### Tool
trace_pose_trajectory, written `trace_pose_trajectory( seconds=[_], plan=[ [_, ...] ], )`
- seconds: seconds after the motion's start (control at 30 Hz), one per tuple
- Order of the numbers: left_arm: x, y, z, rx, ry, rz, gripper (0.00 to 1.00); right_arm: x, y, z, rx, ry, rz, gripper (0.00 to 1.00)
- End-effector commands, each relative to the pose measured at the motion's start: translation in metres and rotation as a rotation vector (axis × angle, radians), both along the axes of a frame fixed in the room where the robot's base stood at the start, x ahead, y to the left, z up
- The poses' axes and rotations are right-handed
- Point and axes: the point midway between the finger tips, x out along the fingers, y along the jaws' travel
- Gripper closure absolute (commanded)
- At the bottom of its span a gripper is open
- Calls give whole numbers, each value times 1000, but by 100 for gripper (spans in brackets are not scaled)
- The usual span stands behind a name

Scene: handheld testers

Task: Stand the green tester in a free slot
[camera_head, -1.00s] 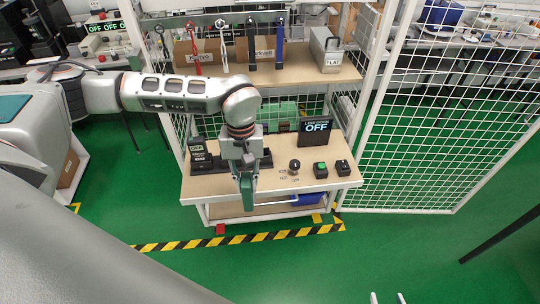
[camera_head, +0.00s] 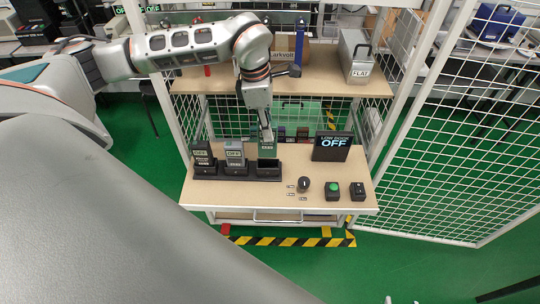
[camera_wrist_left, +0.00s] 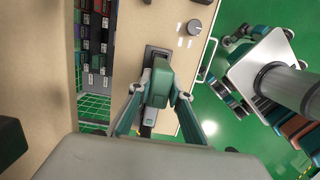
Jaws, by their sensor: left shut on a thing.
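The green tester (camera_head: 268,147) is upright at the right end of the black dock (camera_head: 236,173). My left gripper (camera_head: 267,136) is shut on its upper part from above. In the left wrist view the green tester (camera_wrist_left: 159,84) sits between the two fingers (camera_wrist_left: 159,96), over the dock's dark end (camera_wrist_left: 156,52). The tester's foot is at the right slot; I cannot tell whether it rests on the slot floor. A dark tester (camera_head: 203,157) stands in the left slot and a grey tester (camera_head: 235,154) in the middle one. Small tips at the head view's bottom edge may be my right gripper (camera_head: 401,301).
A black OFF display (camera_head: 332,146) stands right of the dock. A dark knob (camera_head: 303,185), a green-button box (camera_head: 333,190) and a black switch box (camera_head: 358,191) are on the bench (camera_head: 280,205). An upper shelf (camera_head: 310,85) is behind my left arm. The bench's front left is clear.

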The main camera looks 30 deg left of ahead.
Motion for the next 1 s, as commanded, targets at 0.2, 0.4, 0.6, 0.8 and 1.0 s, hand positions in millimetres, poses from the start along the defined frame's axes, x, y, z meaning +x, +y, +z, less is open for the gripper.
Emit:
trace_pose_trajectory(
  seconds=[0.2,0.4,0.6,0.8,1.0],
  plan=[
    [-1,-1,-36,0,2,-3,100,-2,0,-2,-1,5,0,60],
    [-1,-1,-50,-1,2,-4,100,-2,0,-2,-1,6,0,60],
    [-1,0,-76,0,2,-4,100,-2,0,-2,-1,5,0,60],
    [0,-1,-79,0,-1,-5,100,-1,0,-2,-1,3,0,60],
    [0,0,-83,0,0,-5,100,-1,0,-3,-1,3,0,60]
  ],
)
